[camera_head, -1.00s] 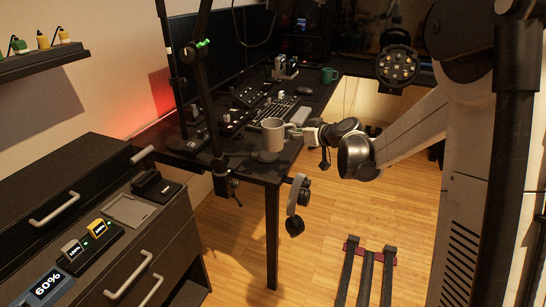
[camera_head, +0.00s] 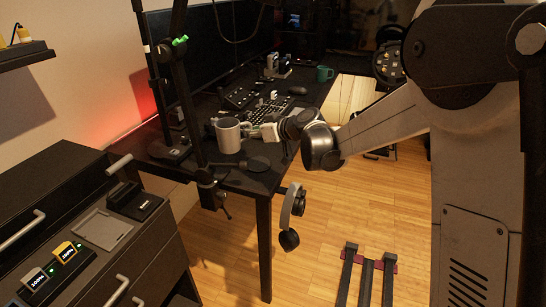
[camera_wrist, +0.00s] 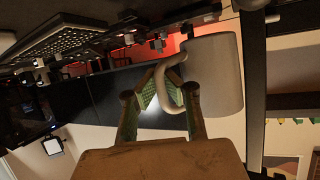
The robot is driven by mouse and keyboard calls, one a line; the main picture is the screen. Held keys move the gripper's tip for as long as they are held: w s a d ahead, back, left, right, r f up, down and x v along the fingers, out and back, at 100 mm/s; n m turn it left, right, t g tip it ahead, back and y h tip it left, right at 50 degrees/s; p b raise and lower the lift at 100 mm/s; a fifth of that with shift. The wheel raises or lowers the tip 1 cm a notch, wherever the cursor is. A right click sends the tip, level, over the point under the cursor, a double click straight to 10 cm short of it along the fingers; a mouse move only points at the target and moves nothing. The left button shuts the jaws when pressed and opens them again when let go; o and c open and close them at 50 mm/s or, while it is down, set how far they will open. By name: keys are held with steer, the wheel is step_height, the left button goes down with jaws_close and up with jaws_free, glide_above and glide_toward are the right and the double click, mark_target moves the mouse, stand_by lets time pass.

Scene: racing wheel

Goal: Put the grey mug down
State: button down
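The grey mug (camera_head: 228,137) is upright over the left front part of the black desk (camera_head: 245,182), with its handle on the right. My gripper (camera_head: 258,132) reaches in from the right at the handle. In the wrist view, the green-padded fingers (camera_wrist: 163,98) are closed around the curved handle of the mug (camera_wrist: 215,75). The view is upside down, with the desk at the top. I cannot tell whether the mug's base touches the desk or hangs slightly above it.
A black stand pole (camera_head: 186,90) rises just left of the mug. Behind are a keyboard (camera_head: 268,110) and a green mug (camera_head: 325,73). Headphones (camera_head: 292,212) hang at the desk's right side.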

steer(key=w+d+f+b, duration=0.1)
steer(key=w+d+f, duration=0.1)
steer(key=w+d+f+b, duration=0.1)
steer(key=w+d+f, duration=0.1)
steer(key=w+d, duration=0.1)
steer(key=w+d+f, duration=0.2)
steer(key=shift+w+d+f+b, duration=0.2)
steer(key=shift+d+f+b, duration=0.05)
steer(key=shift+d+b, duration=0.15)
steer(key=shift+f+b, duration=0.75)
steer(key=shift+f, duration=1.25)
steer(key=shift+f, duration=0.1)
steer(key=c, duration=2.3)
jaws_free()
steer(key=shift+c, duration=0.2)
steer(key=o, duration=0.4)
